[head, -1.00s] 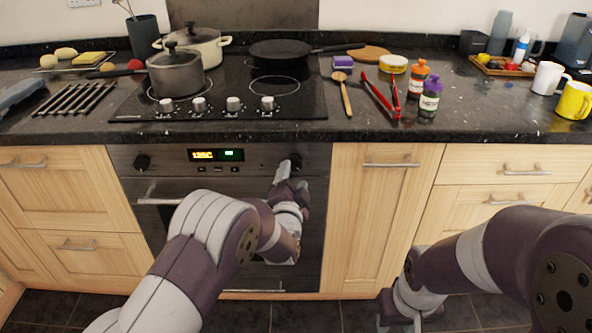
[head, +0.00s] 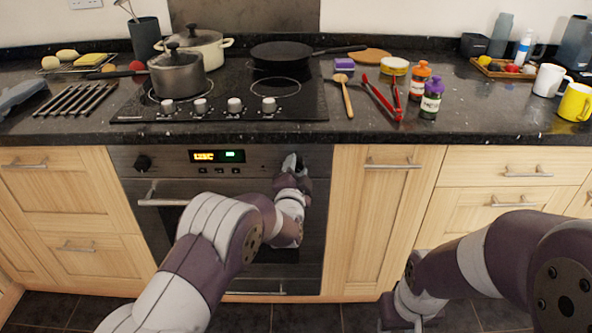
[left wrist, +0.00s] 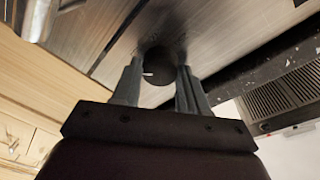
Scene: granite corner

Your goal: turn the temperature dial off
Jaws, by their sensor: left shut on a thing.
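The oven (head: 262,225) has a control panel with a lit display (head: 217,156) and a black knob at each end. The left knob (head: 142,163) is in plain view. My left gripper (head: 293,162) is at the right knob and mostly covers it in the head view. In the left wrist view that dark round knob (left wrist: 159,65) sits between the two grey fingers of my left gripper (left wrist: 160,80), which are shut on it. A small white mark shows on the knob's face. My right gripper (head: 402,318) is low at the right, partly cut off by the bottom edge, its fingers unclear.
The oven door handle (head: 165,201) sticks out below the panel. The hob above has its own row of silver knobs (head: 235,105).

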